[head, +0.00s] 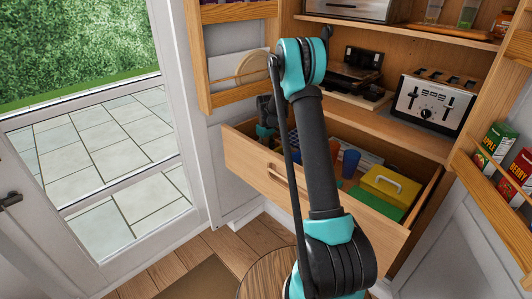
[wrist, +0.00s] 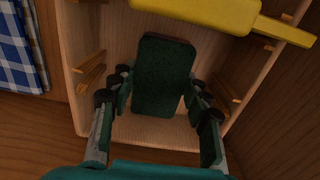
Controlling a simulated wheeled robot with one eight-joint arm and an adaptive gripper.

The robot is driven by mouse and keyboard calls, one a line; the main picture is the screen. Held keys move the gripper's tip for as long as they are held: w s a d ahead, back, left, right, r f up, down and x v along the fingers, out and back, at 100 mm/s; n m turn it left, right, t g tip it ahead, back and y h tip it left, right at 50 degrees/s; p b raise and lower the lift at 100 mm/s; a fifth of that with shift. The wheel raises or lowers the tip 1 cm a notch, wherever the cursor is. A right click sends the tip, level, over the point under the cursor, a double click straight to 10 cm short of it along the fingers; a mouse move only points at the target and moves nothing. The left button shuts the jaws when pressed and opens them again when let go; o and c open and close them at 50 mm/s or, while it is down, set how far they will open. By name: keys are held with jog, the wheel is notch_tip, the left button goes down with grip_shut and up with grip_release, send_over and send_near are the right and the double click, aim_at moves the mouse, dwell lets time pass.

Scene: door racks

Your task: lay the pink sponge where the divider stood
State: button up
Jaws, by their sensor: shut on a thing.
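My gripper (wrist: 158,92) is shut on a block with a dark green top (wrist: 165,75) and a thin reddish edge at its far end. This looks like the sponge, seen from its green side. A finger lies along each long side of it. The block is over a pale wooden drawer compartment (wrist: 108,50) with slotted wooden rails on both side walls; no divider shows in these slots. I cannot tell whether the block touches the compartment floor. In the head view the gripper is at the open drawer's (head: 248,163) left end, and the sponge is hidden there.
A yellow object (wrist: 195,12) lies across the compartment's far end. A blue checked cloth (wrist: 17,50) is on the left. The drawer also holds a blue cup (head: 350,163) and a yellow box (head: 385,193) on the right. A toaster (head: 428,103) stands on the shelf above.

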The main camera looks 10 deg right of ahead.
jog(key=o, duration=0.8)
jog(key=shift+f, duration=0.1)
jog(key=shift+c, duration=0.2)
notch_tip(320, 180, up, 12)
